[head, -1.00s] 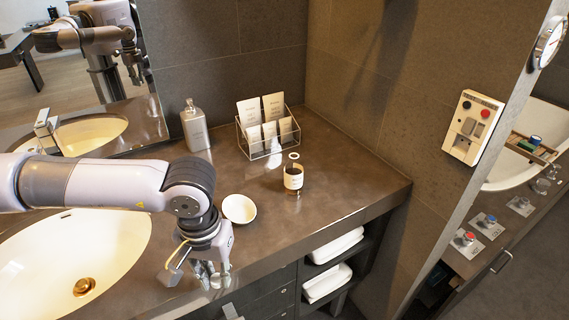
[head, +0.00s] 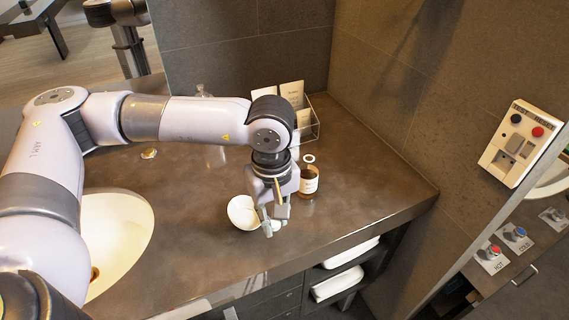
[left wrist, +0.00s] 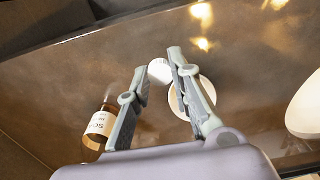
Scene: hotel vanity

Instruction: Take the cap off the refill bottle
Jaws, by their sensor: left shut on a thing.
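The amber refill bottle (head: 308,183) with a white label stands upright on the dark counter, just right of my left gripper (head: 271,228). It also shows at the left of the left wrist view (left wrist: 98,125). A white ring (head: 309,158) shows at or behind its top; I cannot tell whether it is attached. My left gripper is shut on a small white round thing (left wrist: 160,71) that looks like the cap, apart from the bottle. In the left wrist view this thing sits between the fingertips (left wrist: 158,66). My right gripper is not in view.
A cream bowl (head: 241,212) is close left of my gripper. A wire rack of cards (head: 303,117) stands behind the bottle. A sink (head: 125,235) is at the left. Counter to the right of the bottle (head: 375,190) is clear, up to the wall.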

